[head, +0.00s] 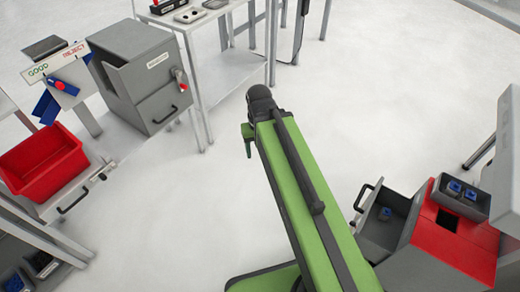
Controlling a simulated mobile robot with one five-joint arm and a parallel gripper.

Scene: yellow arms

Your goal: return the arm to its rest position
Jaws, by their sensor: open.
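My green arm (300,205) reaches up from the bottom of the head view to a dark rounded joint (261,101) near the middle. A small green part (247,135) of it shows beside and below that joint. My gripper's fingers cannot be made out; they are hidden beyond the arm. Nothing held shows. The arm's end is over open pale floor, apart from the furniture in the picture.
A grey cabinet (150,85) and a red bin (42,160) stand left. A white table (232,68) stands behind. At right is a red-topped grey unit (455,240) with an open drawer (388,222) holding a blue-and-dark part. The floor (340,120) between is clear.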

